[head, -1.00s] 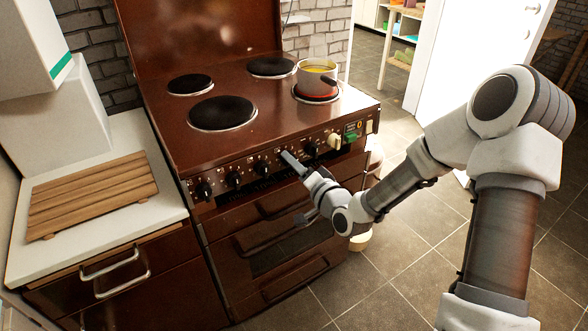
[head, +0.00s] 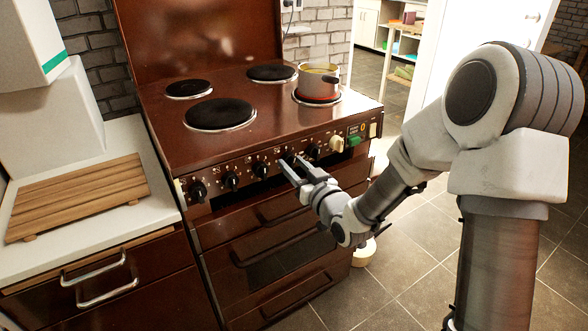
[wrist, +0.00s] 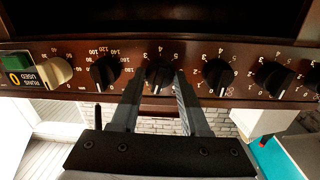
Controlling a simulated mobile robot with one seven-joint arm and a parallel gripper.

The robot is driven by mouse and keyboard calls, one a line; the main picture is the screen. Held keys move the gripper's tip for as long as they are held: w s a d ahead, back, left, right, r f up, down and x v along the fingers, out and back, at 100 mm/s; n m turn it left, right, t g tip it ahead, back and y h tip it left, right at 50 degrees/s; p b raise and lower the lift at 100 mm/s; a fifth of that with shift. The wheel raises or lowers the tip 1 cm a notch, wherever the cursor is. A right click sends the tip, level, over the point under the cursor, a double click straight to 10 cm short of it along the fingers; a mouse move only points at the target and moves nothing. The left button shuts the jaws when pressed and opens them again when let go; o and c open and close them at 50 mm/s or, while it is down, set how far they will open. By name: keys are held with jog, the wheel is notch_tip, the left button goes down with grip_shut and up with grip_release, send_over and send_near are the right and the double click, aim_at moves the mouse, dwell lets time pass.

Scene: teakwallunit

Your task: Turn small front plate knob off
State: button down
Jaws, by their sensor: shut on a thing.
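The stove's front panel carries a row of black knobs. My gripper (head: 291,166) reaches the panel from the lower right. In the wrist view its two fingers (wrist: 160,84) stand on either side of one black knob (wrist: 160,68), shut on it. In the head view this knob (head: 289,158) is partly hidden behind the fingers. It is the second one left of the pale knob (head: 337,144). The small front plate (head: 317,97) at the right glows red under a metal pot (head: 318,82) with yellow contents.
Neighbouring black knobs (wrist: 105,72) and (wrist: 217,73) sit close on both sides of my fingers. Drawer handles (head: 285,210) protrude below the panel. A wooden rack (head: 78,196) lies on the white counter at left. Tiled floor is open at right.

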jog(key=shift+n, duration=1.5)
jog(key=shift+c, duration=2)
grip_release()
jog(key=shift+s+d, duration=0.1)
